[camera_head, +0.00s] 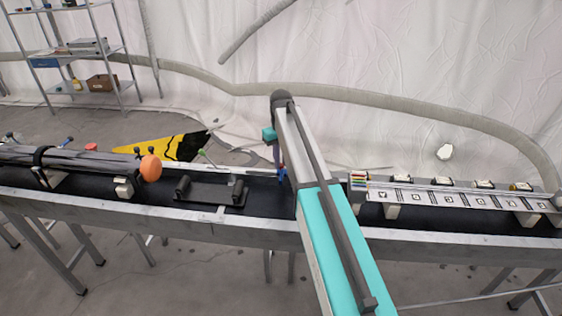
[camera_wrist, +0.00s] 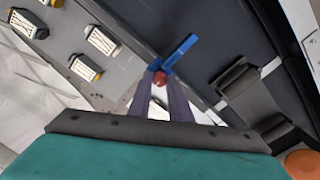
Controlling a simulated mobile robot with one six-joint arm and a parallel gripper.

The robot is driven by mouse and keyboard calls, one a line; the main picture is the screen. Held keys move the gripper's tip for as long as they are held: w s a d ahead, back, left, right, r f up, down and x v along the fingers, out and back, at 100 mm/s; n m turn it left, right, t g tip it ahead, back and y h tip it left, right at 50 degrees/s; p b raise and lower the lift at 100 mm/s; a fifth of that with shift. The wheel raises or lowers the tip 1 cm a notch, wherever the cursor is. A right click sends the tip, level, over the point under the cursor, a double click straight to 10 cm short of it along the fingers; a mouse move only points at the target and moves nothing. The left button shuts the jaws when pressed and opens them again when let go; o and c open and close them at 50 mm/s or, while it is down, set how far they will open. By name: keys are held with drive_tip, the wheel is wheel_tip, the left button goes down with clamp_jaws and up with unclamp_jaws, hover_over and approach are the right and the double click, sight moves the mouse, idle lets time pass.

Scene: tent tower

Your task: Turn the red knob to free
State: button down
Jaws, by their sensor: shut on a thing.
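The red knob (camera_wrist: 160,78) shows in the wrist view as a small round red piece between the tips of my gripper (camera_wrist: 161,84). A blue bar (camera_wrist: 181,50) joins it and points up and to the right in that view. My gripper's two dark fingers are shut on the knob, and the fingertips partly cover it. In the head view, my gripper (camera_head: 279,162) reaches down at the back edge of the bench, beside my arm. A bit of blue (camera_head: 282,175) shows at its tips there; the knob itself is too small to make out.
A long black-topped bench (camera_head: 268,205) runs across the head view. A white marked strip (camera_head: 455,199) lies on blocks to the right. Shelving (camera_head: 85,50) stands behind.

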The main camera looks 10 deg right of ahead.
sight(281, 164)
drive_tip(key=c, duration=1.6)
unclamp_jaws()
drive_tip(key=shift+c, duration=0.2)
drive_tip(key=shift+r, duration=0.1)
wheel_tip(281, 164, up, 14)
drive_tip(key=p, duration=0.7)
drive_tip(key=shift+f, duration=0.2)
